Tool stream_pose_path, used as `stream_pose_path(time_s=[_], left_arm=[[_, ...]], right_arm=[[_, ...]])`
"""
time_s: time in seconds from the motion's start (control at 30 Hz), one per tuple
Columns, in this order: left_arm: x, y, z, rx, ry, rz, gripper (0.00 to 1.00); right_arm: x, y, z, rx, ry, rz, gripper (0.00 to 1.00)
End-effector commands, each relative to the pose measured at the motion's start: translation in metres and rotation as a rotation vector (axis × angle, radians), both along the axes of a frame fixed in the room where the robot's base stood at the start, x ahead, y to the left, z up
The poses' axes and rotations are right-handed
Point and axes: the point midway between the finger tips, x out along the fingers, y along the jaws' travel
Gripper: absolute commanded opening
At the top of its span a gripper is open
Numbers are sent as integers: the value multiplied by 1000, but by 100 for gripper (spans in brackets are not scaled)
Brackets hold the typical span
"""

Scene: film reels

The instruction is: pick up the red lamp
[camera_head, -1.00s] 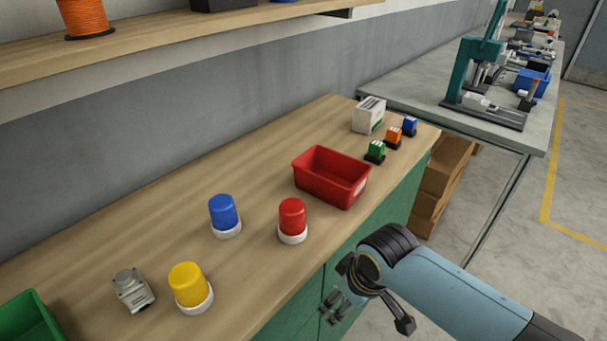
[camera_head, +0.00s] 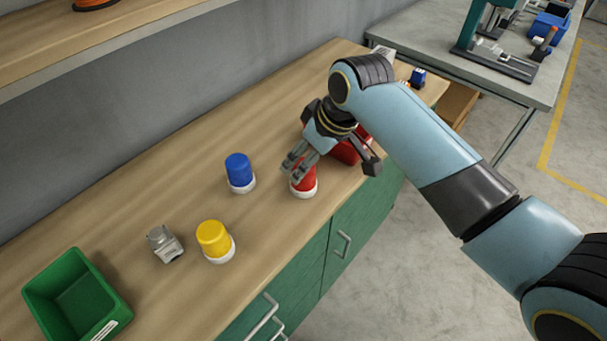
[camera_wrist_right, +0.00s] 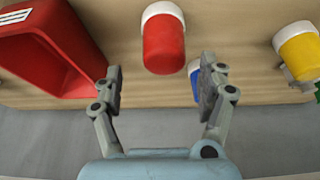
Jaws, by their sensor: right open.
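The red lamp (camera_head: 306,183) has a red dome on a white base and stands on the wooden bench. In the head view my right gripper (camera_head: 297,166) is above it and hides part of its dome. In the right wrist view the red lamp (camera_wrist_right: 163,44) lies ahead of my open right gripper (camera_wrist_right: 160,85), roughly between the lines of the two fingers, and nothing is held. My left gripper is not in view.
A blue lamp (camera_head: 238,170) and a yellow lamp (camera_head: 213,239) stand left of the red lamp. A red bin (camera_head: 346,152) is close behind my gripper. A grey metal part (camera_head: 164,244) and a green bin (camera_head: 68,329) are further left. The bench's front edge is near.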

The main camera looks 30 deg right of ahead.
Motion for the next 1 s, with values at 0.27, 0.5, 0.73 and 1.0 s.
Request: stream_pose_path(time_s=[0.27, 0.5, 0.73, 1.0], left_arm=[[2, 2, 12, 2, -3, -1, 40], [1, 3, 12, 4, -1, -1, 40], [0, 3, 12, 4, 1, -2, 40], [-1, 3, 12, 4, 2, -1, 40]], right_arm=[[5, 7, -38, 0, 2, -1, 75], [8, 8, -47, -1, 0, 0, 75], [8, 8, -47, 0, 0, -1, 58], [8, 8, -47, 0, 1, -1, 23]])
